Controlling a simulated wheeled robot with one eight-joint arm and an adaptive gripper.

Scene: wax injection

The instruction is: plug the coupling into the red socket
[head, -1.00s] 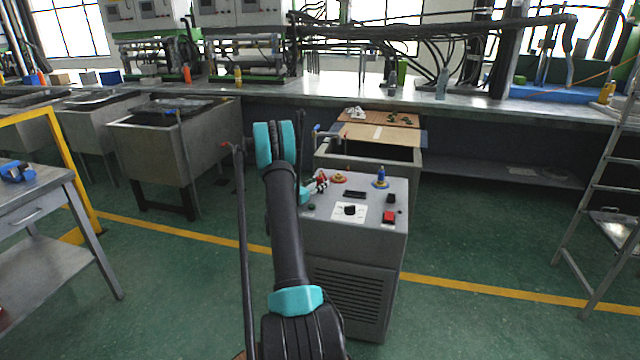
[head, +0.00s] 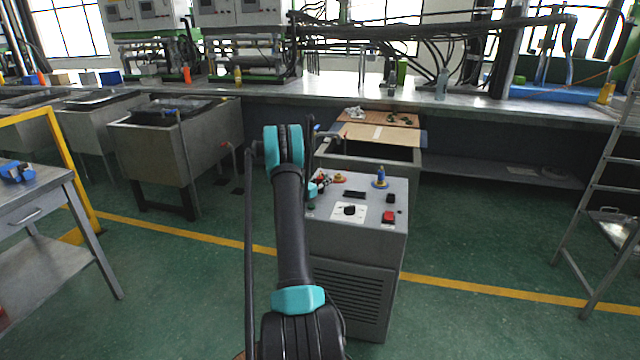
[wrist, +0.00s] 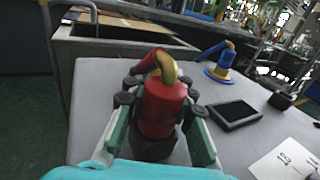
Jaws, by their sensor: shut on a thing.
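In the wrist view my gripper (wrist: 158,112) is shut on a red coupling (wrist: 160,108), a red cylinder with a bent red top. The coupling stands roughly upright over the left part of the grey console top. In the head view the red coupling (head: 323,180) shows small beside my gripper (head: 315,187), at the console's left back edge. The red socket cannot be made out; the coupling and fingers hide the surface below them. I cannot tell whether the coupling touches or sits in it.
A yellow fitting (head: 340,178) is close behind the coupling, partly hidden in the wrist view. A blue fitting (head: 381,176) stands further right. The grey console (head: 375,240) carries a dark display (head: 355,194), a knob (head: 349,210) and a red button (head: 389,216). A sink is behind.

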